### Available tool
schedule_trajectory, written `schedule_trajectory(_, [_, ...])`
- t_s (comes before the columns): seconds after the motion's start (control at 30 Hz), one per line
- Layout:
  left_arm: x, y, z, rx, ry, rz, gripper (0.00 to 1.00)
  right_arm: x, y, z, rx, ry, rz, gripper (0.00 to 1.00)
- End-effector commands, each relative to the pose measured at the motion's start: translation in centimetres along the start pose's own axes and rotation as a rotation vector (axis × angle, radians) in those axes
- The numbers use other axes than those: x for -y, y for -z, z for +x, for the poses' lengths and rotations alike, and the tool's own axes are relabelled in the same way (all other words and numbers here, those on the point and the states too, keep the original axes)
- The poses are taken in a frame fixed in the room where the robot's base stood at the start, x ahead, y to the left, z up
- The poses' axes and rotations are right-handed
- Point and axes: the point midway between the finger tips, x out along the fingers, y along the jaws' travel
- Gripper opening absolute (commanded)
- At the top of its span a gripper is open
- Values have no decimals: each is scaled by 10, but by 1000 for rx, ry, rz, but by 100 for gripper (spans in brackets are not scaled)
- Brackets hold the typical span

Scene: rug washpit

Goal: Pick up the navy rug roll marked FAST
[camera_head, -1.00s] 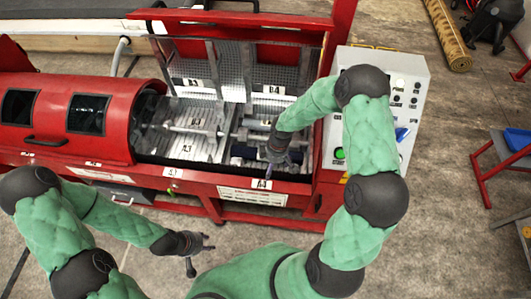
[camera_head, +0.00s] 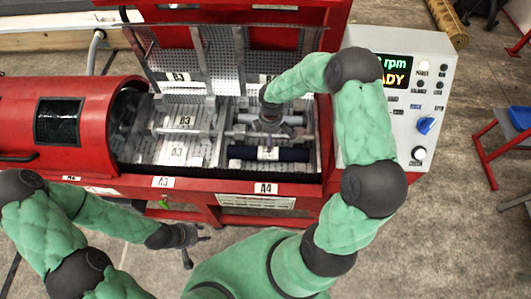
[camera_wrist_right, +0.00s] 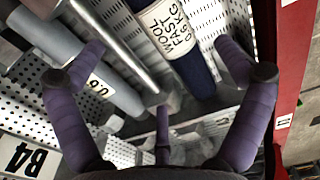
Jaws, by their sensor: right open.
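The navy rug roll (camera_head: 296,155) lies lengthwise in the front right bay of the open red machine, with a white label at its middle. In the right wrist view the navy roll (camera_wrist_right: 201,78) is at upper centre, its label reading WOOL, FAST and 0.6 KG. My right gripper (camera_head: 270,122) is open and empty, just behind and above the roll in the head view. Its spread purple fingers (camera_wrist_right: 158,50) frame part of the roll and a grey roll (camera_wrist_right: 122,96); no contact shows. My left gripper (camera_head: 196,238) is open and empty, low in front of the machine.
The raised perforated lid (camera_head: 215,65) stands behind the bays. The front rim with plate A4 (camera_head: 265,188) borders the roll's bay. A control box (camera_head: 408,110) stands at right. Metal bars and grey rolls lie behind the navy roll.

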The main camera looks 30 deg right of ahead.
Motion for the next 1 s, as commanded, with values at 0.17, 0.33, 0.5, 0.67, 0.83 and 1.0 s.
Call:
schedule_trajectory(0.17, [4,0,13,0,0,0,40,0,0,14,0,0,0,100])
schedule_trajectory(0.33, [6,0,16,0,0,0,40,0,0,27,0,2,1,100])
schedule_trajectory(0.5, [8,1,24,0,0,0,40,1,0,53,1,2,-1,100])
schedule_trajectory(0.67, [10,1,28,0,0,0,40,0,0,69,0,1,0,100])
schedule_trajectory(0.83, [11,1,32,0,0,0,40,1,1,79,0,1,-1,100])
schedule_trajectory(1.0, [15,2,43,0,0,0,40,2,2,103,0,2,1,100])
